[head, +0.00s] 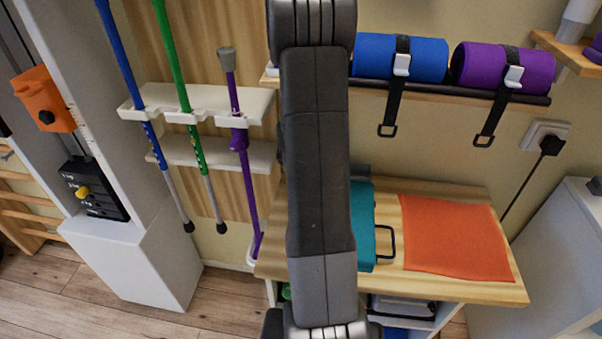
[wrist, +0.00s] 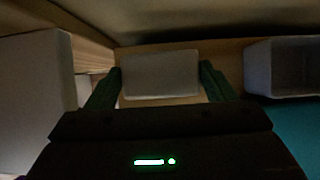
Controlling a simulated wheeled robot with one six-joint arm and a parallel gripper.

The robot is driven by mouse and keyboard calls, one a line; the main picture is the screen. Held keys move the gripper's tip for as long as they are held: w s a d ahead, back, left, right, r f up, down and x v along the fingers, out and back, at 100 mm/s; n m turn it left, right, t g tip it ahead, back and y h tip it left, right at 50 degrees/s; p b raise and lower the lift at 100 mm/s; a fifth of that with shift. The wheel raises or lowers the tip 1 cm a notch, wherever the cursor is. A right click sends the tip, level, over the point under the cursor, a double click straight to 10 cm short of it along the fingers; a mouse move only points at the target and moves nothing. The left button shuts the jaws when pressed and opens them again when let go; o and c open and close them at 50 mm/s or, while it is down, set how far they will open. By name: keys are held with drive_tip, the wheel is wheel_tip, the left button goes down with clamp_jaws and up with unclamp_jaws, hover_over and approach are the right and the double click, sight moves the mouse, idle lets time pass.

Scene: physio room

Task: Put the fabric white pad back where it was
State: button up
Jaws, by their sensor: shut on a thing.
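The fabric white pad (wrist: 160,82) is a pale, flat-faced block, looking grey in the dim light of the wrist view. My gripper (wrist: 161,70) is shut on it, with one dark green finger at each side edge. The pad is in front of a wooden surface, inside a dark, shelf-like space. I cannot tell whether it touches that surface. In the head view my arm covers the middle, and neither my gripper nor the pad shows there.
In the wrist view a pale block (wrist: 36,100) stands close on the left. A grey bin (wrist: 283,68) and a teal surface (wrist: 290,125) are on the right. The head view shows a wooden bench top (head: 385,275) with an orange cloth (head: 455,238) and a teal case (head: 362,225).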

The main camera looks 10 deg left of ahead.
drive_tip(key=shift+w+f+b, duration=0.25)
drive_tip(key=shift+f+b, duration=0.15)
drive_tip(key=shift+f, duration=0.65)
drive_tip(key=o, duration=1)
drive_tip(key=shift+o, duration=0.2)
drive_tip(key=shift+r, duration=0.3)
drive_tip(key=p+v, duration=0.6)
drive_tip(key=v, duration=0.5)
drive_tip(key=shift+s+r+p, duration=0.25)
drive_tip(key=shift+p, duration=0.1)
